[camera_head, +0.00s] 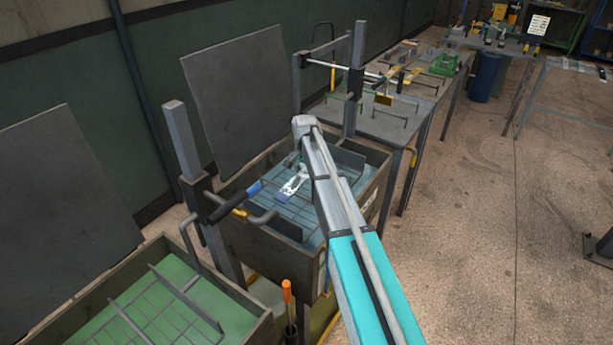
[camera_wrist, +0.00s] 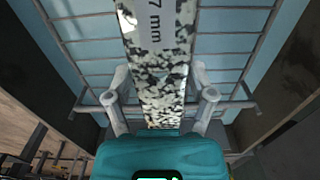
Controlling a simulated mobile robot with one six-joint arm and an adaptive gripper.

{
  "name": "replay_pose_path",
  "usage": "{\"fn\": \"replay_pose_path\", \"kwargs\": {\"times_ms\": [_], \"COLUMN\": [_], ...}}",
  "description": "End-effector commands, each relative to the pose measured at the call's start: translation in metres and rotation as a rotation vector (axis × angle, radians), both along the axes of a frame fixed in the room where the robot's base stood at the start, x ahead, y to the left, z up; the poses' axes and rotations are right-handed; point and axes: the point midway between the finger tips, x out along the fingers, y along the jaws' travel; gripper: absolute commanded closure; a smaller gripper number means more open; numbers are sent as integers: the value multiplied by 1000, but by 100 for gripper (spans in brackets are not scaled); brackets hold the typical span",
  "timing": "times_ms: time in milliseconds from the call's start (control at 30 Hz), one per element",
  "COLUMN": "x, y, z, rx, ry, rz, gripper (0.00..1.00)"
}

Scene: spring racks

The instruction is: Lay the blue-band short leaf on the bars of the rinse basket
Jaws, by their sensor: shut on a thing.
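My gripper (camera_wrist: 160,86) is shut on a flat leaf (camera_wrist: 162,65), speckled black and white, with a label ending in "7 mm". The leaf runs away from my palm and past the top edge of the wrist view. In the head view the leaf (camera_head: 294,184) looks pale with a blue patch at its near end, over the rinse basket (camera_head: 269,191). The basket's bars (camera_wrist: 90,41) form a wire grid over pale blue below the leaf. I cannot tell whether the leaf touches them. My arm hides part of the basket in the head view.
The dark tank wall (camera_head: 262,246) surrounds the basket. A tank with green liquid (camera_head: 165,310) is nearer. A bench (camera_head: 393,122) with tools stands beyond.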

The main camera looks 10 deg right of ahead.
Motion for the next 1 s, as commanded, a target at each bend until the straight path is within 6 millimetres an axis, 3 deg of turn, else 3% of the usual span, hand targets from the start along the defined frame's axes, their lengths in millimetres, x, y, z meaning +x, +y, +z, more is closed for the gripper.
{"fn": "replay_pose_path", "kwargs": {"times_ms": [867, 900, 1000], "x": [0, 0, 0], "y": [0, 0, 0], "z": [-11, -11, -10], "rx": [0, 0, 0], "ry": [0, 0, 0], "rz": [1, 0, 0], "gripper": [90, 27, 9]}}
